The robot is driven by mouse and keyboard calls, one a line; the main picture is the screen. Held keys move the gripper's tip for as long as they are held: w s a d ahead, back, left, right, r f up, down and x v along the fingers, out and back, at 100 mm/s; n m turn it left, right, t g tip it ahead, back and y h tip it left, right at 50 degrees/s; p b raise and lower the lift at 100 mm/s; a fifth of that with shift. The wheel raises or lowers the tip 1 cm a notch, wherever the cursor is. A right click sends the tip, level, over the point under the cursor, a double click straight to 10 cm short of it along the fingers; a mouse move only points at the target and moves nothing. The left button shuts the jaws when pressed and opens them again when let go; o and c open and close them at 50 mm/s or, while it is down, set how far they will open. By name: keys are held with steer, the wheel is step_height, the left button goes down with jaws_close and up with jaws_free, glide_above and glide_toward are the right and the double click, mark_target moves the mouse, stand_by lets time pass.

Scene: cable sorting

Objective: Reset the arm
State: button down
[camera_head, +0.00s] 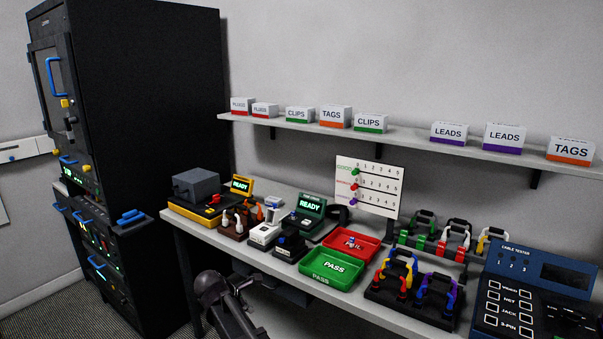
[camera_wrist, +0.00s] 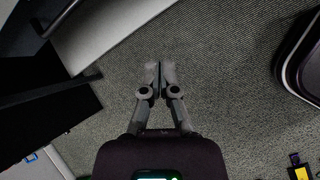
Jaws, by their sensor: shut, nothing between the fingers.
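My gripper (camera_wrist: 160,72) shows in the wrist view with its two grey fingers together and nothing between them. It points over the bare carpet (camera_wrist: 215,55), apart from any object. In the head view, part of my dark arm (camera_head: 222,296) shows at the bottom, in front of the workbench's front edge. The fingertips cannot be made out in that view.
The workbench (camera_head: 385,318) holds a red FAIL tray (camera_head: 372,254), a green PASS tray (camera_head: 328,284), cable racks (camera_head: 398,292) and a blue cable tester (camera_head: 520,284). A black cabinet (camera_head: 150,110) stands left. A shelf (camera_head: 400,141) carries labelled boxes.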

steer(key=s+d+f+m+g+y, duration=0.1)
steer(key=s+d+m+g+y, duration=0.1)
steer(key=s+d+m, duration=0.7)
steer(key=s+d+f+m+g+y, duration=0.15)
steer(key=d+m, duration=0.45)
steer(key=d, duration=0.7)
steer(key=s+d+f+m+g+y, duration=0.1)
steer(key=s+d+m+g, duration=0.1)
steer(key=s+d+m, duration=0.75)
steer(key=w+d+r+n+p, duration=0.1)
steer(key=w+r+p, duration=0.2)
steer(key=r+p, duration=0.9)
steer(key=shift+d+r+n+p, duration=0.15)
steer(key=shift+r+n+p, duration=0.2)
steer(key=shift+r, duration=0.05)
